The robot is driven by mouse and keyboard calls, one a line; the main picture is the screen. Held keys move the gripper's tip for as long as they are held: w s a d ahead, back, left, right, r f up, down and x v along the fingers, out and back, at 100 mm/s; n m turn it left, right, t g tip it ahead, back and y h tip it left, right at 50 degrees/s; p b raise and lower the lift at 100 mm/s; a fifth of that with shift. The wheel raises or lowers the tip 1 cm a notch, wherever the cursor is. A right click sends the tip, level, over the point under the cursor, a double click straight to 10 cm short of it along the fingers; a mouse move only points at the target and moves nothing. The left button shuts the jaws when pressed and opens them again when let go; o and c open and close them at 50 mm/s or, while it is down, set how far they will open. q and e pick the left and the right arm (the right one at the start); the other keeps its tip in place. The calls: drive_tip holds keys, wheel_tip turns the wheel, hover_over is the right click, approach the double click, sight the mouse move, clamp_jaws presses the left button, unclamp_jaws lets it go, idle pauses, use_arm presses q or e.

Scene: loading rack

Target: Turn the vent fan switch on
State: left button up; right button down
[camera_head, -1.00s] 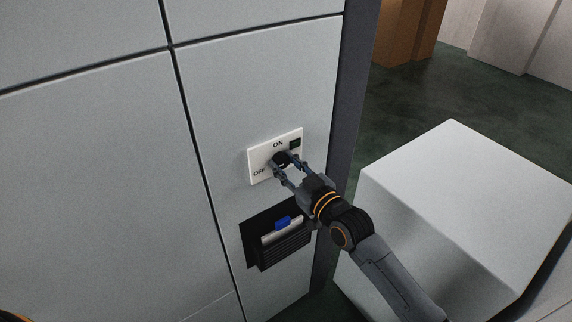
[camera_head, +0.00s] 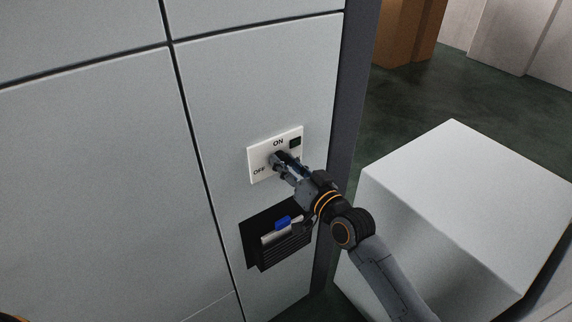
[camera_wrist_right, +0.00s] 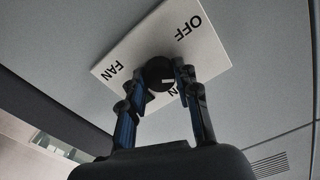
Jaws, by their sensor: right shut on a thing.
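The fan switch is a white plate (camera_head: 256,166) on the grey wall panel, marked OFF at its left and ON at its top. Its round black knob (camera_wrist_right: 157,71) is clear in the wrist view, with a short pale mark on the side toward the partly hidden ON label. FAN and OFF are readable there. My right gripper (camera_head: 279,160) is shut on the knob, one finger on each side; it also shows in the wrist view (camera_wrist_right: 160,82). In the head view the fingers mostly hide the knob. My left gripper is not in view.
A small dark window (camera_head: 295,142) sits at the plate's upper right. Below the plate, a black wall holder (camera_head: 285,250) contains a pale item with a blue clip (camera_head: 283,223). A big white block (camera_head: 440,190) stands to the right. Dark green floor (camera_head: 415,105) is open behind it.

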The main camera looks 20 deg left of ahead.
drive_tip(key=m, duration=0.5)
drive_tip(key=shift+m, duration=0.4)
drive_tip(key=m+p, duration=0.1)
drive_tip(key=m, duration=0.4)
drive_tip(key=shift+m, duration=0.3)
drive_tip(key=shift+f, duration=0.1)
drive_tip(key=c, duration=1)
unclamp_jaws()
drive_tip(key=v, duration=1.2)
